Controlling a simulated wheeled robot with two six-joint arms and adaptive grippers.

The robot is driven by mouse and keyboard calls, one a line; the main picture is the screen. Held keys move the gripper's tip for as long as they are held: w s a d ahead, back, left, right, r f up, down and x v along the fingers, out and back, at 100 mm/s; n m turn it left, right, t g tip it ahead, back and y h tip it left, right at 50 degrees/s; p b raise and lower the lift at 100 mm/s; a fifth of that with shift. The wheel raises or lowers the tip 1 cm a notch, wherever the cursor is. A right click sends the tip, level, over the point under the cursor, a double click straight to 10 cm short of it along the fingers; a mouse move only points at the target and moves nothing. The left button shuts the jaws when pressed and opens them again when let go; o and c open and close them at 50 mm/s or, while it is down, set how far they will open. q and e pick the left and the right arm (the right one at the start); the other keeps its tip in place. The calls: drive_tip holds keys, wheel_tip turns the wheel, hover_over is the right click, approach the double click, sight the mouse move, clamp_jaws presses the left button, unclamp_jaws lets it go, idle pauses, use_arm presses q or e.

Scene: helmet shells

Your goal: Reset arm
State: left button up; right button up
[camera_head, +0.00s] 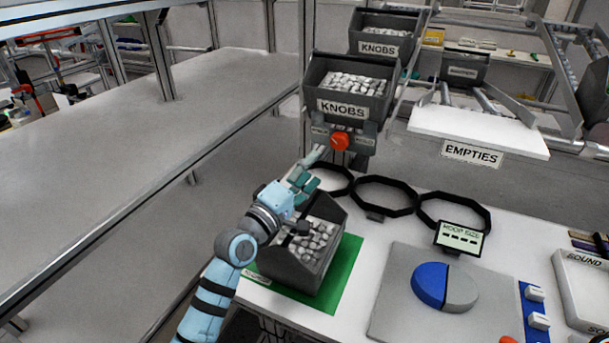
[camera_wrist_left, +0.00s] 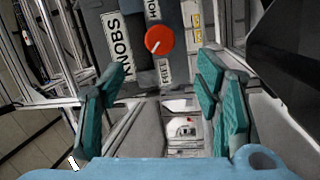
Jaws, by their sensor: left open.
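My left gripper (camera_head: 311,170) is open and empty. It is above the back part of the grey bin of white knobs (camera_head: 318,238) on the green mat (camera_head: 345,272). In the left wrist view, its teal fingers stand apart (camera_wrist_left: 164,75) with nothing between them. Beyond the fingers, an orange-red dial (camera_wrist_left: 159,40) shows on the front of the knobs dispenser. The dial also shows in the head view (camera_head: 340,140), behind and above the gripper, under the bin labelled KNOBS (camera_head: 344,107).
Three black rings (camera_head: 384,211) lie behind the mat on the white table. A grey plate (camera_head: 390,320) with a blue-and-grey disc (camera_head: 430,284) is to the right. A small sign (camera_head: 459,238) stands nearby. The EMPTIES shelf (camera_head: 478,130) is at the back. A bare grey surface (camera_head: 110,130) spans the left.

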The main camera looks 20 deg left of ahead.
use_arm(q)
drive_tip(key=shift+v, duration=1.1)
